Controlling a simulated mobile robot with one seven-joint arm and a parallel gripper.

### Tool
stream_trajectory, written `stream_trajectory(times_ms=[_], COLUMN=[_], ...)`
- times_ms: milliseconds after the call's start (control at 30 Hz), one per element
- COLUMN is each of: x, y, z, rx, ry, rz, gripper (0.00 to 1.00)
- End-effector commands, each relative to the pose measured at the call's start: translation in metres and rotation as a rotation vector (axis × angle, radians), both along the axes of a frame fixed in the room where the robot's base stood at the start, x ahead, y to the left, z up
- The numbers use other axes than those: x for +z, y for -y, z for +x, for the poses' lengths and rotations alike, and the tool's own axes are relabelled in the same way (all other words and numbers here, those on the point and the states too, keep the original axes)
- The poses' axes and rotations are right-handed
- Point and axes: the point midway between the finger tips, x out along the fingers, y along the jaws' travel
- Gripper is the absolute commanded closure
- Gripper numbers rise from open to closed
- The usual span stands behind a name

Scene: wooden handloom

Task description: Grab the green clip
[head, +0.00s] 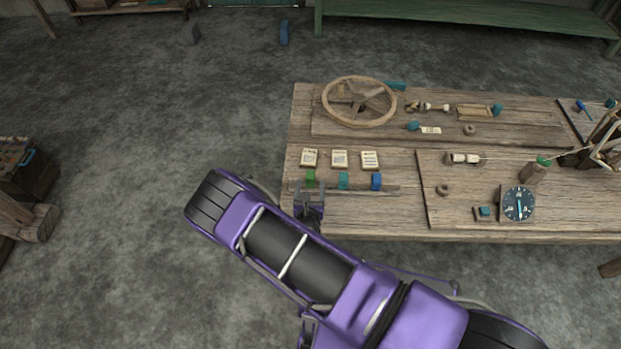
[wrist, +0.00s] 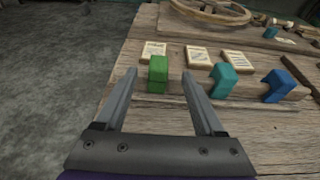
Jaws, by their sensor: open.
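The green clip (head: 310,177) sits on a wooden rail at the left front of the workbench, the leftmost of three coloured clips. In the wrist view the green clip (wrist: 158,74) stands upright between the lines of my two fingers, nearer the left one. My gripper (wrist: 160,75) is open and empty of any hold. In the head view my gripper (head: 309,193) is at the bench's front left, just in front of the green clip. I cannot tell whether a finger touches the clip.
A teal clip (wrist: 223,79) and a blue clip (wrist: 278,86) sit to the right on the same rail (head: 395,190). Small paper cards (head: 339,158) lie behind them. A wooden wheel (head: 360,101) lies farther back.

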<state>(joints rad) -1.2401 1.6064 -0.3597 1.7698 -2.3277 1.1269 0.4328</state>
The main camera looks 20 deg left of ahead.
Motion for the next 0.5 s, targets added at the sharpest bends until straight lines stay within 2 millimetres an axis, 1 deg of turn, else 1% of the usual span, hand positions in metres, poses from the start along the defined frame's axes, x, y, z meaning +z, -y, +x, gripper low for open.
stream_trajectory(times_ms=[133, 333, 400, 500], x=[-0.002, -0.008, -0.010, -0.011], y=[-0.003, -0.011, -0.012, -0.014], z=[0.009, 0.038, 0.045, 0.051], rx=[0.000, -0.001, 0.000, 0.000], ry=[0.002, 0.001, 0.001, 0.001], rz=[0.001, 0.002, 0.001, 0.001], gripper=[0.29, 0.29, 0.29, 0.29])
